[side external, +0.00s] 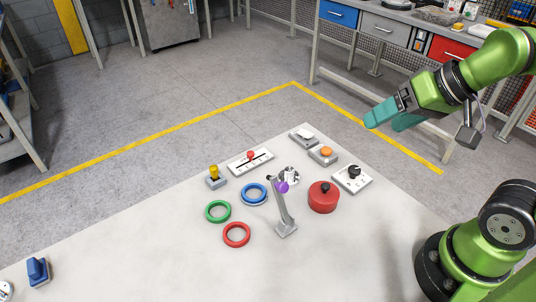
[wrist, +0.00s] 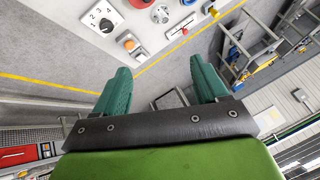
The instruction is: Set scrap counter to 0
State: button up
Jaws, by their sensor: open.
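No label reading "scrap counter" is legible. A white box with a black rotary knob (side external: 352,173) stands at the table's right side in the side external view. In the wrist view this numbered dial (wrist: 105,24) is at the upper left, with digits such as 2, 3 and 4 around the knob. I cannot tell which digit the knob points at. My gripper (side external: 388,122) is open and empty, raised in the air beyond the table's far right edge, apart from the dial. In the wrist view its two teal fingers (wrist: 158,70) are spread wide with nothing between them.
Near the dial are an orange button (side external: 326,152), a white switch box (side external: 304,135), a red lidded pot (side external: 323,199) and a purple-knobbed lever (side external: 284,205). A red slider (side external: 250,160), yellow toggle (side external: 214,174) and blue (side external: 254,194), green (side external: 218,211) and red (side external: 237,234) rings lie leftward.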

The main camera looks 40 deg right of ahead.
dwell(0.3)
jog(key=shift+f, duration=0.3)
jog(key=c, duration=0.4)
jog(key=w+g, duration=0.1)
jog(key=w, duration=0.1)
jog(key=w+f+n+g, duration=0.1)
jog(key=w, duration=0.2)
jog(key=w+f, duration=0.1)
jog(key=w, duration=0.1)
jog(key=shift+w+a+f+n+g, duration=0.1)
jog(key=shift+w+a+n+g, duration=0.2)
jog(key=shift+w+a+g, duration=0.1)
jog(key=shift+c, duration=0.4)
jog(key=n+g+y, duration=0.1)
jog(key=n, duration=1)
send_near(251, 152)
jog(key=x, duration=0.8)
grip_shut()
